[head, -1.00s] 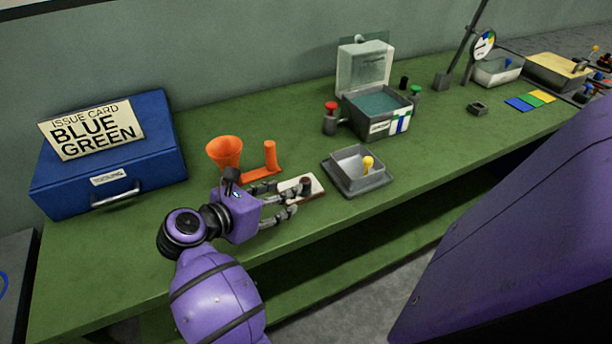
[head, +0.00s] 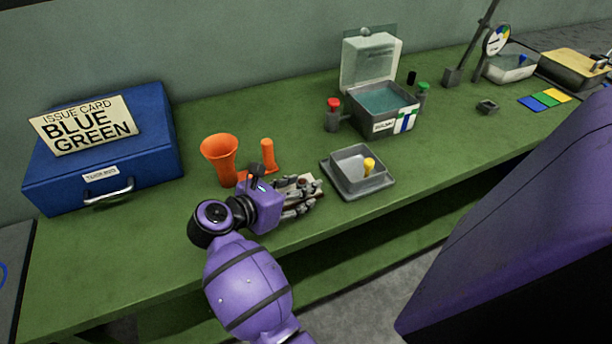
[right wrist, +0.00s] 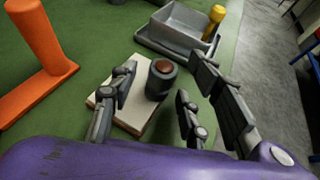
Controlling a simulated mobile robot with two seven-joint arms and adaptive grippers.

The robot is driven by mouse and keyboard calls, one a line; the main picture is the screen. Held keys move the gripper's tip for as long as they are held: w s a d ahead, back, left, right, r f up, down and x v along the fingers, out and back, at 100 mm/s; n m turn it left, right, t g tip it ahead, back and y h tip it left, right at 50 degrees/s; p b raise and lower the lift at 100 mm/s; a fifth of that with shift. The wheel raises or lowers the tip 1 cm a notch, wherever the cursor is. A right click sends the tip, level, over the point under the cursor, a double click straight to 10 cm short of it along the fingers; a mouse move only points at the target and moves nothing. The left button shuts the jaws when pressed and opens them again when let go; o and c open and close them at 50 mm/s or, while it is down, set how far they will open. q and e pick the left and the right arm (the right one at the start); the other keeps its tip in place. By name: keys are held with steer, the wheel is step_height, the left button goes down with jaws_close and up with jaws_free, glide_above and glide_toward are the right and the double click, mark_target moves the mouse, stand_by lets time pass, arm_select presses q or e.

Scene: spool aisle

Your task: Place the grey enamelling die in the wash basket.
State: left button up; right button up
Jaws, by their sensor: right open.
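The grey die (right wrist: 161,82) is a short dark cylinder with a reddish-brown top, upright on a pale block (right wrist: 130,118) in the right wrist view. My right gripper (right wrist: 158,76) is open, with its fingers on both sides of the die; contact is not clear. My left gripper is not in view.
An orange funnel (head: 219,158) and orange post (head: 267,156) stand close behind my right gripper. A lidded tank of bluish liquid (head: 398,122) is at the back. A blue case (head: 150,160) is at the left.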

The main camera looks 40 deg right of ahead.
steer(key=shift+a, duration=0.2)
steer(key=shift+s+r, duration=0.1)
steer(key=shift+c, duration=1)
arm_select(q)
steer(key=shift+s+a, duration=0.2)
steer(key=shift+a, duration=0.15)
arm_select(e)
jaws_close()
steer(key=shift+r, duration=0.1)
